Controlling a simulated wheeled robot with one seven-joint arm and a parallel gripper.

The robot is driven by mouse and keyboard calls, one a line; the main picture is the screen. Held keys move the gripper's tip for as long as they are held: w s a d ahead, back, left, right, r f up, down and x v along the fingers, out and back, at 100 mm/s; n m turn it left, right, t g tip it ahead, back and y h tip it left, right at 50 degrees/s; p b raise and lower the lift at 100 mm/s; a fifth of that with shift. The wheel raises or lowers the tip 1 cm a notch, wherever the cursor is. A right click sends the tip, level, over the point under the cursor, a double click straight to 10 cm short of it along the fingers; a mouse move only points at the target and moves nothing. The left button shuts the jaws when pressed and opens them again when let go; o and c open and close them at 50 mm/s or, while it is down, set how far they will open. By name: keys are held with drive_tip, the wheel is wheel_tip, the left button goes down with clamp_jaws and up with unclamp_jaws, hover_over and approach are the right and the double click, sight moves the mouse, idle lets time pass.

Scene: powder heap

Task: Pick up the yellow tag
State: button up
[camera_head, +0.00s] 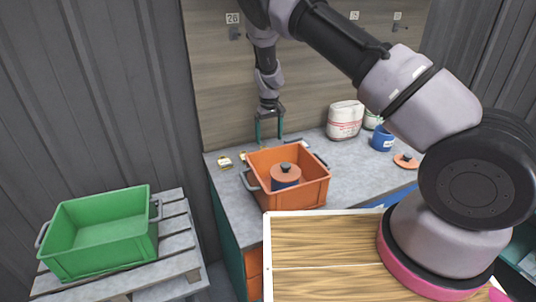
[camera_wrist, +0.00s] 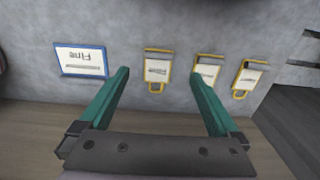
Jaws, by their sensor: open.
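Three yellow-framed tags with white labels lie on the grey counter in the wrist view: one near the middle (camera_wrist: 157,71), one partly hidden by my right finger (camera_wrist: 206,71), and one further right (camera_wrist: 247,79). My gripper (camera_head: 269,138) is open, teal fingers pointing down behind the crate. In the wrist view the middle tag appears between the fingertips (camera_wrist: 160,75), with nothing gripped.
A blue-framed card marked "Fine" (camera_wrist: 80,60) lies left of the tags. The orange crate (camera_head: 268,191) holds a lidded container (camera_head: 287,175). A white bag (camera_head: 345,120) and blue tub (camera_head: 382,138) stand right. A green crate (camera_head: 100,237) sits on a pallet.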

drive_tip(key=f, duration=0.6)
drive_tip(key=shift+w+f, duration=0.25)
drive_tip(key=shift+f, duration=0.1)
drive_tip(key=c, duration=1.4)
